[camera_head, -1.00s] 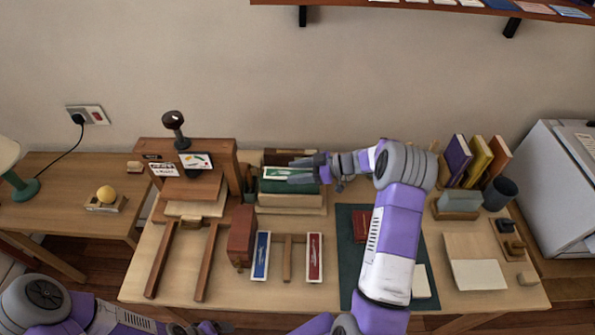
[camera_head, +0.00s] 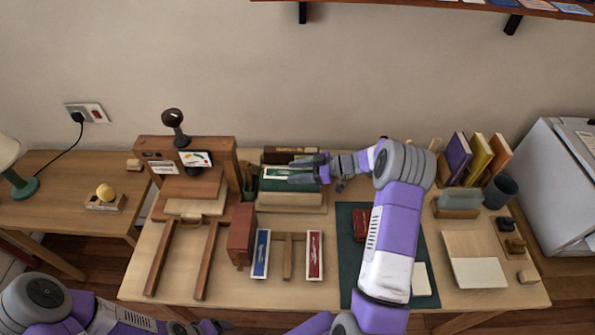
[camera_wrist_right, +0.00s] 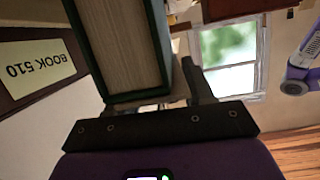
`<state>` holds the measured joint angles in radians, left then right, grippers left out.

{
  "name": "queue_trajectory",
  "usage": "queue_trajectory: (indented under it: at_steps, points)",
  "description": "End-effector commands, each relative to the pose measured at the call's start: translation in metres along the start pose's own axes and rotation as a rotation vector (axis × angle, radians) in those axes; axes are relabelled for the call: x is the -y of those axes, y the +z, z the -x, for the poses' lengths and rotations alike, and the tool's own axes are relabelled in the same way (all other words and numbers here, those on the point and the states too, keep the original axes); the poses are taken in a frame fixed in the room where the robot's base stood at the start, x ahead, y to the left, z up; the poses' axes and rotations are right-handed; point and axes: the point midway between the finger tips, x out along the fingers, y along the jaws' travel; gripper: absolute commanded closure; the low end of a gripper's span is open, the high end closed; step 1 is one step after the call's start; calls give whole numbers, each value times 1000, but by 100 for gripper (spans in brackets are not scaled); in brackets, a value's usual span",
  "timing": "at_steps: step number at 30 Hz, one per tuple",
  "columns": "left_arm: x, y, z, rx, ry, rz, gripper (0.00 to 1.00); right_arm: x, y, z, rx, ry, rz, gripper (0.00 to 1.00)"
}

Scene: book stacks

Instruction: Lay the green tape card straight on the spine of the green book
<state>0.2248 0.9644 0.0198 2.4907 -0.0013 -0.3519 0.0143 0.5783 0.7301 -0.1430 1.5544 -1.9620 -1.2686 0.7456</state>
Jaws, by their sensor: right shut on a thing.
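The green tape card (camera_head: 278,172), green with a white border, is at the green book (camera_head: 285,186) in the back middle of the table. The book stands in a pale wooden cradle. My right gripper (camera_head: 300,171) reaches in from the right and is shut on the card's right part, which the fingers partly cover. In the right wrist view the book's end shows pages (camera_wrist_right: 120,45) between green covers, close to my gripper's dark palm; the card is hidden there. I cannot tell whether the card touches the spine. My left gripper (camera_head: 208,328) shows only partly at the bottom edge.
A blue card (camera_head: 262,254) and a red card (camera_head: 314,256) lie in front of the cradle. A brown wooden press (camera_head: 186,150) stands to the left. A dark green mat (camera_head: 348,285) lies under my right arm. Upright books (camera_head: 478,160) stand at the right back.

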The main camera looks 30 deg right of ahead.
Motion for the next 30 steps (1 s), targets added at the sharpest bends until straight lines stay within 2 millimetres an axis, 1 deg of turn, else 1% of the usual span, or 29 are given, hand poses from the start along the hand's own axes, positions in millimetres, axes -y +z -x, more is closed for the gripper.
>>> queue_trajectory:
  at_steps: [24,30]
  points:
    - [1,0,-3,0,0,0,23,0,8,-2,0,0,-1,76]
    - [1,0,-3,0,0,0,23,0,8,-2,0,0,0,76]
